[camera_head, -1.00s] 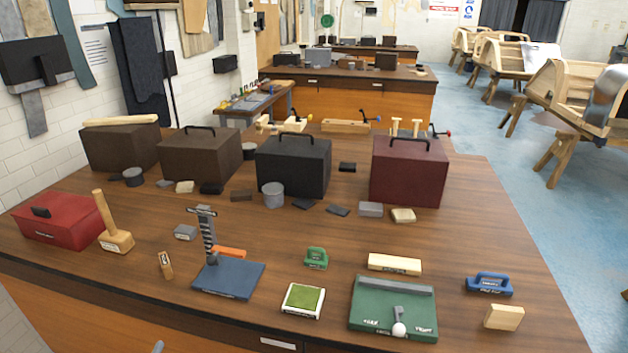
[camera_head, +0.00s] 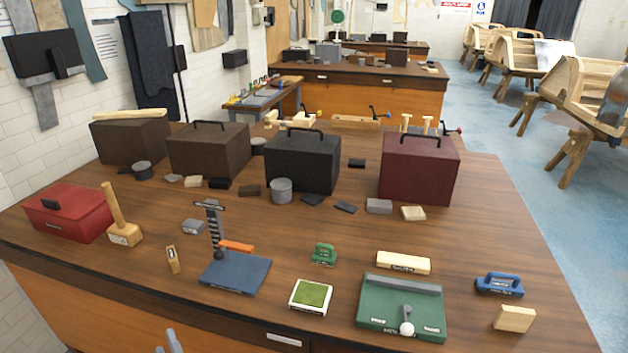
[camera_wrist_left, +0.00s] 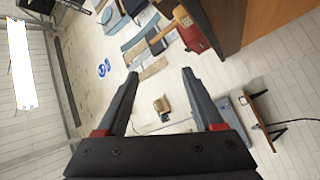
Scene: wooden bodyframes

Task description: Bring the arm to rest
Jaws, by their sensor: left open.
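My left gripper (camera_head: 170,342) just enters the bottom edge of the head view, in front of the workbench's near edge and below its top. In the left wrist view its two fingers (camera_wrist_left: 160,75) stand wide apart with nothing between them. It touches no object. My right gripper is in neither view.
The wooden workbench (camera_head: 130,215) carries a red toolbox (camera_head: 68,212), a mallet (camera_head: 122,225), a blue stand (camera_head: 236,273), a green board (camera_head: 400,300) and several dark boxes. The bench front (camera_head: 120,312) is close to my left gripper. Blue floor (camera_head: 560,220) is open at the right.

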